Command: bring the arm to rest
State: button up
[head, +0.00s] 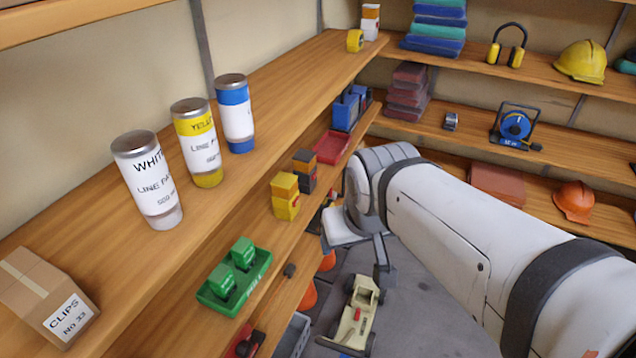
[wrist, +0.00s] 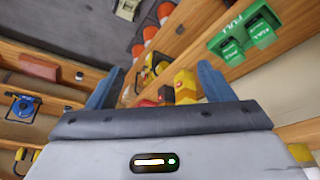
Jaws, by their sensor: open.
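My arm (head: 450,240) reaches in from the lower right of the head view toward the wooden shelves. My gripper shows in the wrist view (wrist: 158,85) with its two blue-grey fingers spread apart. Nothing is held between them; shelf goods show in the background through the gap.
The left shelf holds white (head: 148,180), yellow (head: 196,142) and blue (head: 235,112) line paint cans and a clips box (head: 45,295). A beige wheeled machine (head: 352,316) stands below the gripper.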

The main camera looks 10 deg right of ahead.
jog(key=shift+s+a+f+g, duration=0.15)
jog(key=shift+s+a+g, duration=0.1)
jog(key=shift+s, duration=0.2)
jog(key=shift+s+a+f+g, duration=0.15)
jog(key=shift+s+a, duration=0.1)
jog(key=shift+s, duration=0.2)
jog(key=shift+f+b, duration=0.5)
jog(key=shift+f, duration=0.05)
